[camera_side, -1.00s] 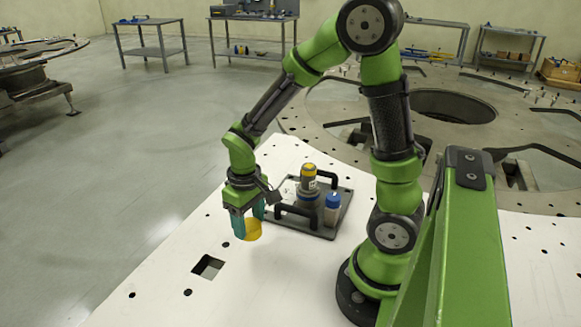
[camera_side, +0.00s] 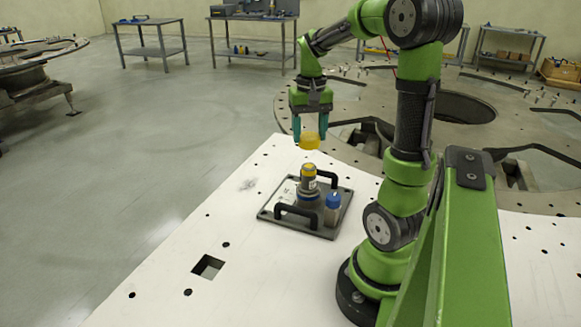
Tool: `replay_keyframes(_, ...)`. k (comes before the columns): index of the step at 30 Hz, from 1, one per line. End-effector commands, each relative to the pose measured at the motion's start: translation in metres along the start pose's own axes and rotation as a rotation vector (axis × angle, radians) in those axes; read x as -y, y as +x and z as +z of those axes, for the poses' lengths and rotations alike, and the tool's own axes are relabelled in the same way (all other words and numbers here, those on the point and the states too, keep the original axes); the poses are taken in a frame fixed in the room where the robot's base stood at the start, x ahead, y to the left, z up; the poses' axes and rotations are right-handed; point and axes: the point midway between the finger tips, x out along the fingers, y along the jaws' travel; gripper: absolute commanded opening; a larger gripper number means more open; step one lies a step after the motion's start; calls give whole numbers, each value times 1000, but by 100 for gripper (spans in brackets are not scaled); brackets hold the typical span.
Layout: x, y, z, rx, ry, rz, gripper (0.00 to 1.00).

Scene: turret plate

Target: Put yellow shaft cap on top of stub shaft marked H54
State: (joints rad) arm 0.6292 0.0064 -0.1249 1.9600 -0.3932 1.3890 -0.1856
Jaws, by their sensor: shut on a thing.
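My gripper (camera_side: 310,135) is shut on the yellow shaft cap (camera_side: 309,142). It holds the cap in the air above the dark tray, apart from everything below. Almost directly below the cap, a stepped grey stub shaft (camera_side: 308,190) with a yellow-orange top stands upright on the tray. Beside it on the right stands a shorter light-coloured shaft with a blue top (camera_side: 332,208). Any marking is too small to read, so I cannot tell which shaft is H54.
The dark tray (camera_side: 275,215) has a black handle at the front (camera_side: 296,213) and another at the back (camera_side: 327,178). It lies on a white plate (camera_side: 170,285) with small holes and a square opening (camera_side: 208,266). The white plate is clear left of the tray.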

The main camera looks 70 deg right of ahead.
Motion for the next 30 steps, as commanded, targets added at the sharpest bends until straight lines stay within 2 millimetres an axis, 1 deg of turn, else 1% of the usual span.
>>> replay_keyframes(2,-2,-6,2,-2,19,0,24)
replay_keyframes(7,-1,-1,5,2,20,1,24)
replay_keyframes(30,0,38,5,2,18,1,24)
